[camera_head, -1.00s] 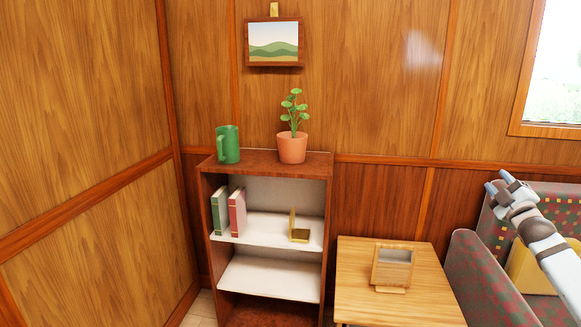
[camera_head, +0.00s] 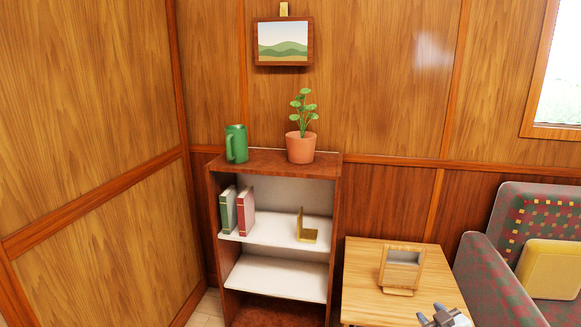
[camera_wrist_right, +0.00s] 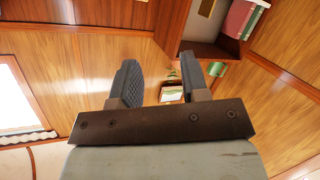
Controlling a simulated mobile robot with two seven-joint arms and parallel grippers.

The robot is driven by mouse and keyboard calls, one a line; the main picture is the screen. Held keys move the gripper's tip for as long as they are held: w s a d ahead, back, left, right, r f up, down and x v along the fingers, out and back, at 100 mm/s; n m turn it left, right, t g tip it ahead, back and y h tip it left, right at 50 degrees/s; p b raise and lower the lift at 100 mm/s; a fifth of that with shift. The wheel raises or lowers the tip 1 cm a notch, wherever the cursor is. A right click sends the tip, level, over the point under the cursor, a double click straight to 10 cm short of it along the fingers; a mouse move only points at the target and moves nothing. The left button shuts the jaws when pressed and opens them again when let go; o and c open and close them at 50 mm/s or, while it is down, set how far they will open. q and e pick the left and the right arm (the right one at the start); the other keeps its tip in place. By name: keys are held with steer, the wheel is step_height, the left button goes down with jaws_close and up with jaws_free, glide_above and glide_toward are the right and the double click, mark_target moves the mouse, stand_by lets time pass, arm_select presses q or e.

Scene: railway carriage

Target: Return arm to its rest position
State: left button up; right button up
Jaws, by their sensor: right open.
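My right gripper (camera_head: 444,318) shows at the bottom edge of the head view, low in front of the small wooden table. In the right wrist view its two dark fingers (camera_wrist_right: 169,85) stand apart with nothing between them. It is open and empty. Most of the right arm is out of the head view. My left gripper is not in view.
A wooden table (camera_head: 362,287) carries a small wooden holder (camera_head: 402,268). A bookshelf (camera_head: 275,162) holds books (camera_head: 237,210), a gold bookend (camera_head: 307,228), a green mug (camera_head: 236,144) and a potted plant (camera_head: 301,146). A patterned seat (camera_head: 487,270) with a yellow cushion (camera_head: 552,268) stands right.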

steer(key=s+a+m+g+y, duration=0.1)
steer(key=s+a+y, duration=0.1)
steer(key=s+a, duration=1)
steer(key=s+a+m+g+y, duration=0.1)
steer(key=s+a+m+y, duration=0.1)
steer(key=s+a, duration=1.05)
arm_select(q)
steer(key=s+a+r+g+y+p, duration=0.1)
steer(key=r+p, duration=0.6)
steer(key=p, duration=0.9)
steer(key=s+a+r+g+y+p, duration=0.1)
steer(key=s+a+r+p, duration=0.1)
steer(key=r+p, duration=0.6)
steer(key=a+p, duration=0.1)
steer(key=p, duration=0.6)
steer(key=shift+p, duration=0.4)
arm_select(e)
steer(key=s+d+r+g+h, duration=0.1)
steer(key=s+d+r, duration=0.2)
steer(key=r, duration=0.4)
steer(key=s+d+r+g+h, duration=0.1)
steer(key=s+d+r, duration=0.2)
steer(key=r, duration=0.5)
steer(key=shift+s+d+n, duration=0.2)
steer(key=shift+d+n, duration=0.1)
steer(key=shift+d, duration=0.55)
